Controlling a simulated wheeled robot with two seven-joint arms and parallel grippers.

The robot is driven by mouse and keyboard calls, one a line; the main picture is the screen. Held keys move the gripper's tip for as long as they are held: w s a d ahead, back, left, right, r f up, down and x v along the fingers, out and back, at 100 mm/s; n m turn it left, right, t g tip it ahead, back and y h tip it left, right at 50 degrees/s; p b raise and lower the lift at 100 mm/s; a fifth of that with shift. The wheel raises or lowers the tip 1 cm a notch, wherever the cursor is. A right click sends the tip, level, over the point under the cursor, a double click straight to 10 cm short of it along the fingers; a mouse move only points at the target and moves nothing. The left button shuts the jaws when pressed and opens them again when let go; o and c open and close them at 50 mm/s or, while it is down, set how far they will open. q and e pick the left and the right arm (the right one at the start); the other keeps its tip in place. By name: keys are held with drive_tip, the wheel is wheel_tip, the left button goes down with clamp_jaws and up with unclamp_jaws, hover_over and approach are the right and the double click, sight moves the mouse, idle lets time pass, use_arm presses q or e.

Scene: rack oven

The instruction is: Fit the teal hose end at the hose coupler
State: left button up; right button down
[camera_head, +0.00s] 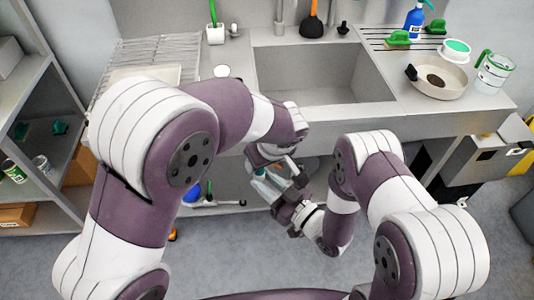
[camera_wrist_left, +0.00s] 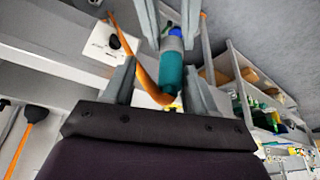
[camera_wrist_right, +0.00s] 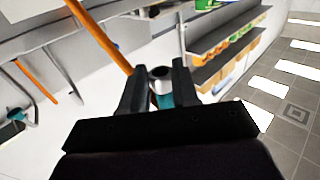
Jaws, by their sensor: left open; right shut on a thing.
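My right gripper (camera_head: 272,186) is low in front of the sink cabinet in the head view. In the right wrist view its fingers (camera_wrist_right: 158,76) are shut on the teal hose end (camera_wrist_right: 163,101), which has a grey metal ring at its tip. My left gripper (camera_wrist_left: 165,78) is open in the left wrist view. A teal cylinder (camera_wrist_left: 171,70) with a blue section above shows between its fingers; I cannot tell whether it lies inside the jaws or beyond them. An orange hose (camera_wrist_left: 143,72) curves beside it. I cannot clearly make out the hose coupler.
The sink counter (camera_head: 400,98) stands ahead, with a pan (camera_head: 452,88), a blue spray bottle (camera_head: 413,20) and a clear jug (camera_head: 494,72) at its right. Shelves (camera_head: 30,205) stand at left. A blue item (camera_head: 191,192) lies on the low shelf under the counter.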

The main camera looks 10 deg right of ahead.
use_arm(q)
drive_tip(key=shift+w+f, duration=0.1)
drive_tip(key=shift+f, duration=0.2)
clamp_jaws()
drive_tip(key=shift+d+r, duration=0.1)
drive_tip(key=c, duration=1)
unclamp_jaws()
drive_tip(key=shift+d, duration=0.1)
drive_tip(key=shift+c, duration=0.2)
drive_tip(key=o, duration=1)
drive_tip(key=shift+o, duration=0.2)
drive_tip(key=shift+a, duration=0.2)
